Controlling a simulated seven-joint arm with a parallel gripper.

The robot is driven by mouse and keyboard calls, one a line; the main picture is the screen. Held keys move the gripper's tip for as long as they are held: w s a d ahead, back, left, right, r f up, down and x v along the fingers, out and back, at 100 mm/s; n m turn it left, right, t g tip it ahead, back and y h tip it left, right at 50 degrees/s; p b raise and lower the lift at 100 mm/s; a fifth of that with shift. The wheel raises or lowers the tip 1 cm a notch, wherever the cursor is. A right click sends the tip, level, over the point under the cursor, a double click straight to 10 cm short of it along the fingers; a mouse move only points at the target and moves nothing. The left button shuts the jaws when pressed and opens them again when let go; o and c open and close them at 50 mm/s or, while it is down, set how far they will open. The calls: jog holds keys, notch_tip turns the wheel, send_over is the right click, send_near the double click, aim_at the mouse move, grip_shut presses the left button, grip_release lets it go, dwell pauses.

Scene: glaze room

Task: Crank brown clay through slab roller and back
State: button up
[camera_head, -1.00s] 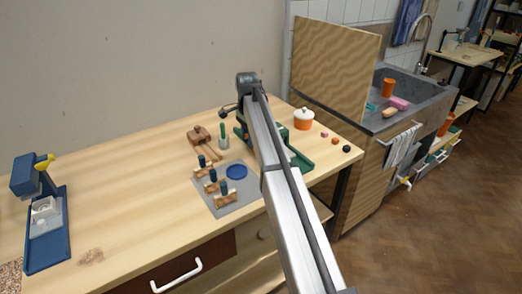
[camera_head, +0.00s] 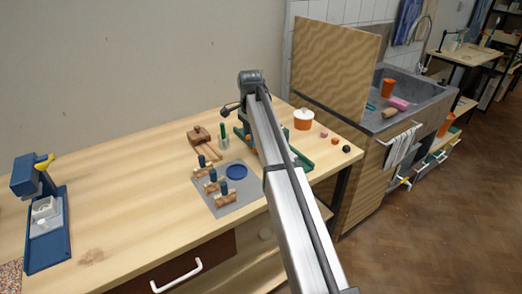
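A green machine that looks like the slab roller (camera_head: 302,160) stands toward the right end of the wooden table. My grey arm crosses in front of it and hides most of it. Only a green edge on the right and a small part on the left show. The far end of my arm, a dark joint, is above the machine's back. My gripper is hidden behind the arm, so its fingers and any hold on the crank do not show. A small dark knob-like part shows just left of the arm's end; I cannot tell what it belongs to. I cannot make out the brown clay.
An orange white-lidded pot (camera_head: 303,119) and small balls stand right. A blue press (camera_head: 47,225) stands left. The table's middle left is clear.

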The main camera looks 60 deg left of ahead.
jog(key=shift+d, duration=0.1)
jog(key=d, duration=0.1)
jog(key=d+f, duration=0.1)
jog(key=shift+d+f, duration=0.2)
jog(key=shift+d, duration=0.2)
dwell(0.3)
jog(key=shift+d+f, duration=0.1)
jog(key=shift+d+f, duration=0.75)
jog(key=shift+a, duration=0.1)
jog(key=shift+a+r, duration=0.1)
jog(key=shift+a, duration=0.1)
notch_tip(320, 180, up, 7)
dwell(0.9)
